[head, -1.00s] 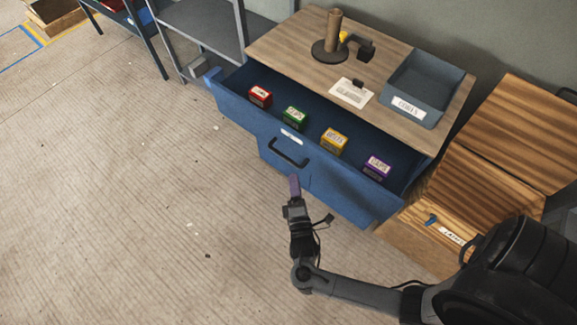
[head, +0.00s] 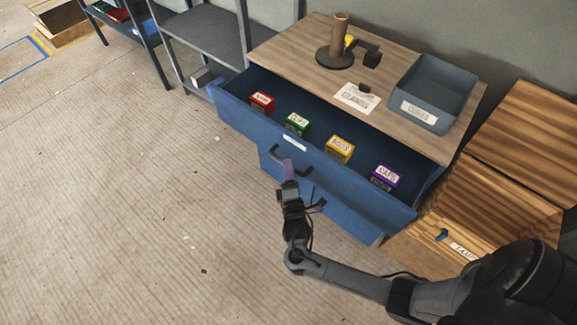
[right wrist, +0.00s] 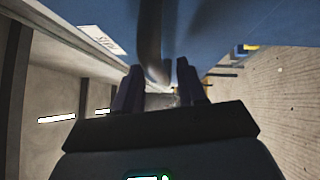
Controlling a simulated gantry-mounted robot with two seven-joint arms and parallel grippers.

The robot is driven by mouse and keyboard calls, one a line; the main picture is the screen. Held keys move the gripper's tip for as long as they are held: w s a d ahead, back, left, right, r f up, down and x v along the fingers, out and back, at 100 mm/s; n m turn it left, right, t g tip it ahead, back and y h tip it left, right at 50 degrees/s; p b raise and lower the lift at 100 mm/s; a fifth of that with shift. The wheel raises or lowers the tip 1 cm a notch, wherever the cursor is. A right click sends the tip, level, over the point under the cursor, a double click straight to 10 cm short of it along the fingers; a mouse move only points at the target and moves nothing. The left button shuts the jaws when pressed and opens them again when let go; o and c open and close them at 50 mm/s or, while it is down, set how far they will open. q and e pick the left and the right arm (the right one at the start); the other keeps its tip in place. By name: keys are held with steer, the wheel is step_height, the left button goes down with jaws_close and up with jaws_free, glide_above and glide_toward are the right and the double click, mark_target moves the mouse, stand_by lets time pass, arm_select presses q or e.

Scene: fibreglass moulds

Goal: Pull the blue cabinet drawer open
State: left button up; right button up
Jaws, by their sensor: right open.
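The blue cabinet drawer (head: 330,185) stands pulled out from under the wooden top, with its inside showing. Its black bar handle (head: 292,162) is on the front, below a white label. My left gripper is not in view.
Red (head: 262,102), green (head: 297,123), yellow (head: 340,149) and purple (head: 386,177) boxes sit in the drawer. A grey bin (head: 430,85) and a dark stand (head: 336,57) are on top. A wooden crate (head: 440,240) stands close at the right.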

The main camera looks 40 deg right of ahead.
steer(key=shift+x, duration=0.85)
jaws_close()
